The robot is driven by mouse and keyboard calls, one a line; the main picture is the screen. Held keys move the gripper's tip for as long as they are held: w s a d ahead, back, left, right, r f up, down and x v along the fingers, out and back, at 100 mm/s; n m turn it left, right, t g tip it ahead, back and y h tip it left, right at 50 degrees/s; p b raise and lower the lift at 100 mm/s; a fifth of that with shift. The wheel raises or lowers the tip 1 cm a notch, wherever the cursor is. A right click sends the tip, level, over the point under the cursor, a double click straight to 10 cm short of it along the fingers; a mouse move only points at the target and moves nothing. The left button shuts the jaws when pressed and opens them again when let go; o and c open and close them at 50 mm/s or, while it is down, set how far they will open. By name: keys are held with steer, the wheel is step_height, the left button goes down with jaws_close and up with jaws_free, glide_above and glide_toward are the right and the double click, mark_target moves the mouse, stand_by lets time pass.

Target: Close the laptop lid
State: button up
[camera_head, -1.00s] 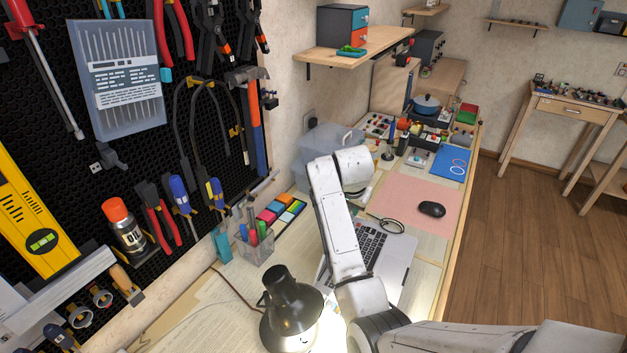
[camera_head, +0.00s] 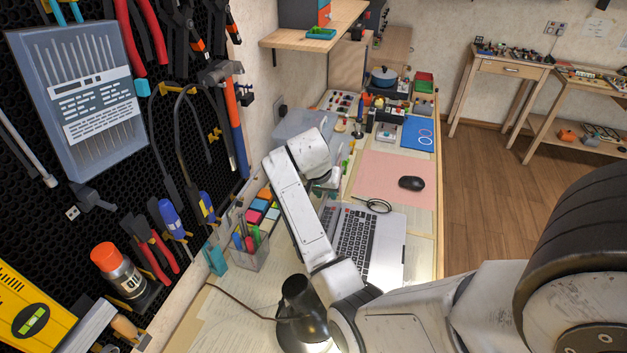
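The laptop (camera_head: 388,246) sits on the workbench with its dark keyboard and silver palm rest facing up. Its palm rest is on the right side. The lid cannot be made out; my white arm covers the left side of the laptop. My gripper (camera_head: 329,184) is at the far end of my arm, above the bench beyond the laptop's far left corner. Its fingers are small and partly hidden, so their opening cannot be told.
A black desk lamp (camera_head: 298,312) stands near the laptop's near left side. A mouse (camera_head: 411,183) rests on a pink mat (camera_head: 372,170) beyond the laptop, near a black cable loop (camera_head: 374,205).

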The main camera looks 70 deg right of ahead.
steer(key=shift+v, duration=2.25)
steer(key=shift+s, duration=0.15)
